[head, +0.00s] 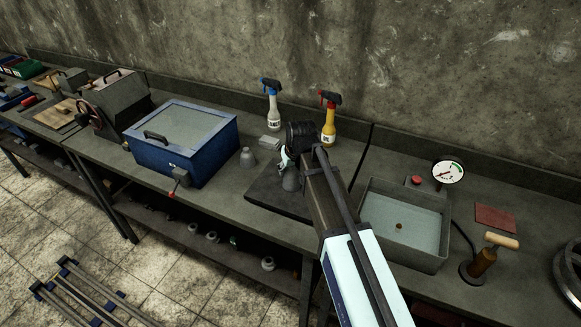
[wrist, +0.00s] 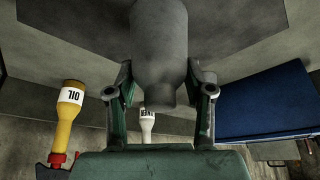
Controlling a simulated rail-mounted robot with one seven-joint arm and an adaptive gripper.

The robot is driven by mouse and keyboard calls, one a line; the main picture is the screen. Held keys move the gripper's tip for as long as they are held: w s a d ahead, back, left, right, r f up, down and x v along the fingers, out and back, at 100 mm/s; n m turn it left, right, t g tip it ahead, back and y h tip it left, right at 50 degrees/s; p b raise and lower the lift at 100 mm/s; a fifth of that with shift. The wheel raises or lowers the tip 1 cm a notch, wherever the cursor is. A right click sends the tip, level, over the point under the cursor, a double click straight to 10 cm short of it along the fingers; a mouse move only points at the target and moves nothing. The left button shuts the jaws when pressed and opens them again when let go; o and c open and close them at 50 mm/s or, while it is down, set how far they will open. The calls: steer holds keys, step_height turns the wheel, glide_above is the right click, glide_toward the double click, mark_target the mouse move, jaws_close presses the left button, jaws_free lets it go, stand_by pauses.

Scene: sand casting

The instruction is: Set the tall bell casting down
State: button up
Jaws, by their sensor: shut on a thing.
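The tall bell casting (head: 290,181) is grey and hangs below my gripper (head: 287,163), over the dark flat plate (head: 263,194) on the bench. In the wrist view the casting (wrist: 160,45) fills the space between the two fingers of my gripper (wrist: 160,78), which is shut on it. Its narrower end points toward the palm. My arm hides part of the casting and the plate in the head view. I cannot tell whether its lower rim touches the plate.
A smaller grey casting (head: 247,157) stands left of the plate, by the blue cabinet (head: 190,150). A white spray bottle (head: 273,108) and yellow oil bottle (head: 328,125) stand behind. A water-filled basin (head: 437,259) is to the right.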

steer(key=shift+f, duration=0.15)
steer(key=o, duration=1.3)
steer(key=b+v, duration=0.3)
steer(key=v, duration=0.9)
steer(key=shift+r, duration=0.2)
